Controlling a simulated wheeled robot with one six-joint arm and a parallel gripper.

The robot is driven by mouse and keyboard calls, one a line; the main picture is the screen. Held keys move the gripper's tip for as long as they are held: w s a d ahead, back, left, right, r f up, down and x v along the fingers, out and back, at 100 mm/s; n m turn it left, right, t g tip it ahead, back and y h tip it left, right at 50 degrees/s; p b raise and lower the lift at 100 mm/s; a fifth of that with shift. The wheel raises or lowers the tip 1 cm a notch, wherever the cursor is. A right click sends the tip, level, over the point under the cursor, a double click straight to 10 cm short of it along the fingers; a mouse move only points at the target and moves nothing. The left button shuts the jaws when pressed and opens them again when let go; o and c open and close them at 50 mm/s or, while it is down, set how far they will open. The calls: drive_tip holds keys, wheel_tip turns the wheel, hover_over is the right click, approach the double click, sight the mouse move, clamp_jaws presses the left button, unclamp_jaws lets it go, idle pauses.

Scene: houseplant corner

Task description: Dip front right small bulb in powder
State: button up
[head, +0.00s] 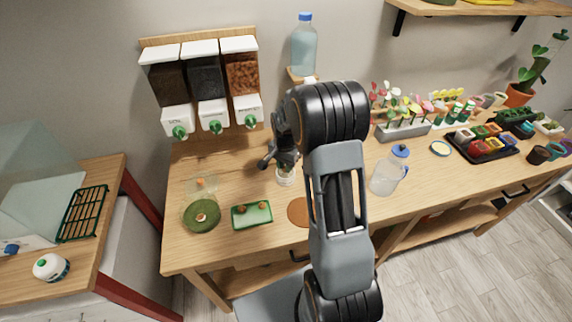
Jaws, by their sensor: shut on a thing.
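My gripper (284,160) is pointed down over a small clear jar (285,180) with pale contents, which I take to be the powder. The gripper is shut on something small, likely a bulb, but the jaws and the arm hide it. I cannot tell whether it touches the powder. A green tray (252,222) stands to the front left of the jar. Small brown bulbs (240,211) show along its back part, and its front right area looks bare.
A round green dish (203,222) holds a small pale-and-brown thing. A clear container (205,186) stands behind it. A brown disc (299,212) lies partly behind my arm. Three dispensers (212,117) hang behind.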

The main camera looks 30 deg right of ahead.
drive_tip(key=shift+f+b, duration=0.5)
drive_tip(key=shift+f, duration=0.1)
idle(1.6)
drive_tip(key=shift+r+p, duration=2.4)
drive_tip(key=shift+r, duration=1.2)
